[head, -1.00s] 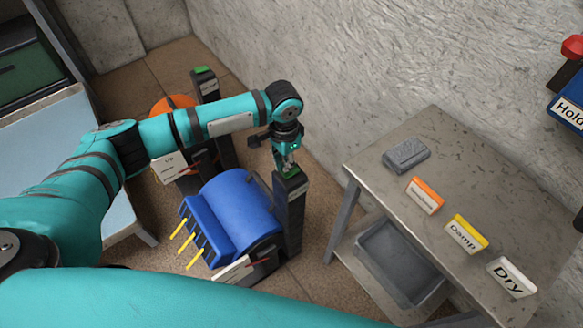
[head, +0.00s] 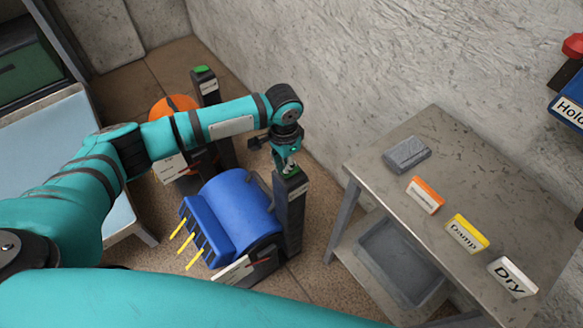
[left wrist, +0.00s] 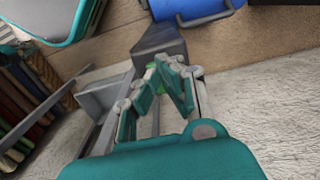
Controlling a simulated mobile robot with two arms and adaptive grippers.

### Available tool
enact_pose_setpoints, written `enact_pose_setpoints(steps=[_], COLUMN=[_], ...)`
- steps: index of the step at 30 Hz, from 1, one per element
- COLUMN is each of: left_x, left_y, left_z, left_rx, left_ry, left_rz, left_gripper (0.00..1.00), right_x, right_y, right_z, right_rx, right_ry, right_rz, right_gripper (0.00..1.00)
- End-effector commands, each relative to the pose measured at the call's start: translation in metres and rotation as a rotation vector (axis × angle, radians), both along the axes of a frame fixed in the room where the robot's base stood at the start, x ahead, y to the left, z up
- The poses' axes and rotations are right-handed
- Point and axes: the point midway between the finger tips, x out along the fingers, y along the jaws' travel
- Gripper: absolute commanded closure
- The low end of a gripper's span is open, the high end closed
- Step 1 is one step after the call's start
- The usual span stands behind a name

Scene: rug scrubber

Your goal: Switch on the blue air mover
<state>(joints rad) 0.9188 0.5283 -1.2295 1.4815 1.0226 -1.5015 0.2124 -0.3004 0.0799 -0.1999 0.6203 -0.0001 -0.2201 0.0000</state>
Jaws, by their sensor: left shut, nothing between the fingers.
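The blue air mover (head: 236,213) sits on the floor with yellow strips at its front outlet. A dark post (head: 292,218) stands at its right side with a green button (head: 290,172) on top. My left gripper (head: 289,167) is shut and empty, pointing down at the top of that post. Its fingertips are at or just over the green button; I cannot tell whether they touch. In the left wrist view the fingertips (left wrist: 168,64) are together in front of the post top, and the blue housing (left wrist: 190,8) shows beyond. My right gripper is not in view.
An orange air mover (head: 172,108) with its own green-topped post (head: 204,84) stands behind, partly hidden by my arm. A metal table (head: 470,190) at the right holds a grey block (head: 407,153) and orange, yellow and white signs. A wall (head: 330,60) runs close behind the post.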

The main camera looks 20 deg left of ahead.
Motion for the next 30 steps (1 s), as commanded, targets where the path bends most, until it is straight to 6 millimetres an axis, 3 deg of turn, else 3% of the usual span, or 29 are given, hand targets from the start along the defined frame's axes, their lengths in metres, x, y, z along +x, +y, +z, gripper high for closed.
enact_pose_setpoints(steps=[30], left_x=[0.000], left_y=[0.000], left_z=[-0.016], left_rx=[0.001], left_ry=[0.001], left_rz=[0.000], left_gripper=[1.00], right_x=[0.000], right_y=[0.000], right_z=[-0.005], right_rx=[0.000], right_ry=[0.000], right_rz=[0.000], right_gripper=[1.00])
